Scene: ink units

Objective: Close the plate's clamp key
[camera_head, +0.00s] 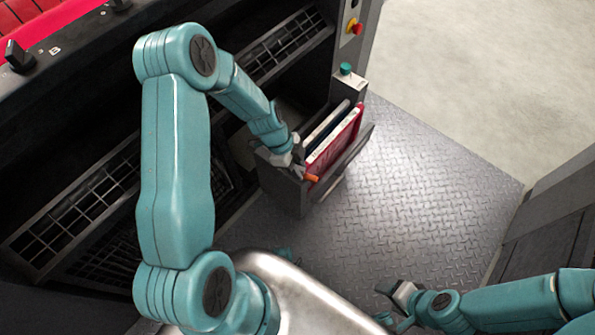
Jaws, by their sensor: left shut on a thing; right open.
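A black knob-like key (18,57) stands on the dark bar beside the letter B at the upper left, along the edge of a pink-red plate (68,20); I cannot tell for sure whether it is the clamp key, or its turn position. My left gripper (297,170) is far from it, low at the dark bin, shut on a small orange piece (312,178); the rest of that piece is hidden. My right gripper (392,296) is open and appears empty over the floor at the bottom.
The dark bin (359,152) holds a red panel (335,138) and a pale-edged one beside it. A green button (346,69) and a red knob (356,28) are on the machine's side. Metal grilles (75,212) lie left. The tread-plate floor (420,185) is clear.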

